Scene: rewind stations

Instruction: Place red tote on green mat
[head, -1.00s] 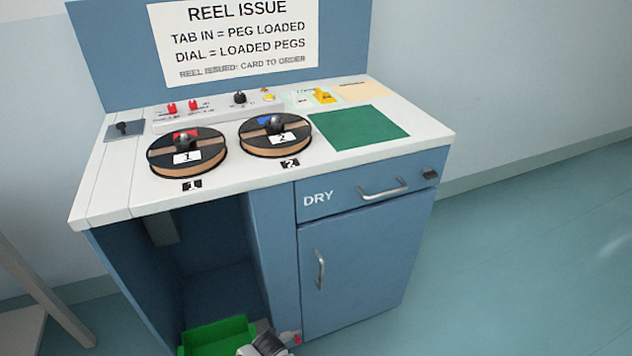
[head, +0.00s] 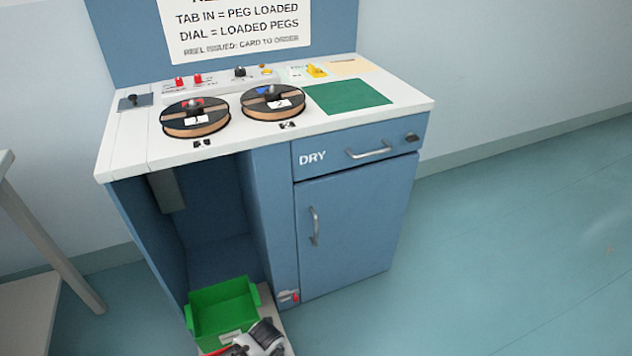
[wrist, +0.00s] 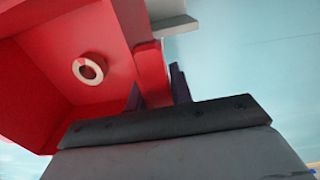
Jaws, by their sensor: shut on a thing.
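The red tote (wrist: 50,85) fills the left of the wrist view, with a small pale ring (wrist: 88,69) inside it. My gripper (wrist: 157,90) is shut on its wall, one finger on each side. In the head view only a sliver of red shows beside my gripper (head: 262,340) at the bottom edge, so most of the tote is hidden or out of frame. The green mat (head: 347,96) lies flat and bare at the right of the white counter top, well above and away from my gripper.
A green tote (head: 222,302) sits low at the open bay, close to my gripper. Two reels, reel 1 (head: 195,119) and reel 2 (head: 272,102), stand left of the mat. A yellow item (head: 316,71) is behind the mat. A drawer handle (head: 368,149) juts out below the counter.

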